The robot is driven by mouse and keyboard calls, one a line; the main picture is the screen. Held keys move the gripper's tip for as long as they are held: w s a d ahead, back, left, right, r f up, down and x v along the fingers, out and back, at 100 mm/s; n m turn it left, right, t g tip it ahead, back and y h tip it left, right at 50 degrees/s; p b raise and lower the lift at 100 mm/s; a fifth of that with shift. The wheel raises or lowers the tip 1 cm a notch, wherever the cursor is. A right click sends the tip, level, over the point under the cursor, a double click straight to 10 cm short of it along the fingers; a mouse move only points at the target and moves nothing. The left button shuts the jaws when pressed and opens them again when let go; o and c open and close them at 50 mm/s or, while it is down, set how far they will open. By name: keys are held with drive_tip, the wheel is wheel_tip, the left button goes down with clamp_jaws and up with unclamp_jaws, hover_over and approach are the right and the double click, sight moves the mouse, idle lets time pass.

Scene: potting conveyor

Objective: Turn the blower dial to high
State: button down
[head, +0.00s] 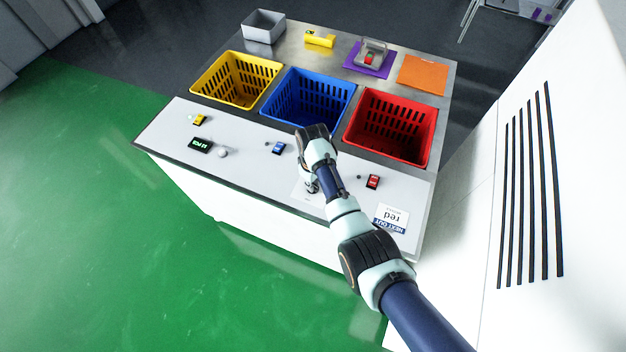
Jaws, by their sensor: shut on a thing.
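My gripper (311,187) reaches down to the white control panel (250,178), in front of the blue and red baskets. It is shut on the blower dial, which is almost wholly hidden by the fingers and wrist. A small pale label plate (304,196) shows on the panel around that spot. The dial's pointer and its markings cannot be read from here.
Yellow (212,87), blue (283,103) and red (366,131) baskets stand behind the panel. A white vented cabinet (560,190) is at right.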

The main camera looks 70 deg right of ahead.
drive_tip(key=m+p, duration=0.1)
drive_tip(key=m, duration=0.2)
drive_tip(key=shift+r+m, duration=0.1)
drive_tip(key=shift+m, duration=0.3)
drive_tip(key=m+p, duration=0.1)
drive_tip(key=m, duration=0.2)
drive_tip(key=m+p, duration=0.1)
drive_tip(key=m, duration=0.6)
drive_tip(key=shift+m, duration=0.3)
drive_tip(key=c, duration=1.2)
unclamp_jaws()
drive_tip(key=shift+o, duration=0.2)
wheel_tip(320, 180, up, 12)
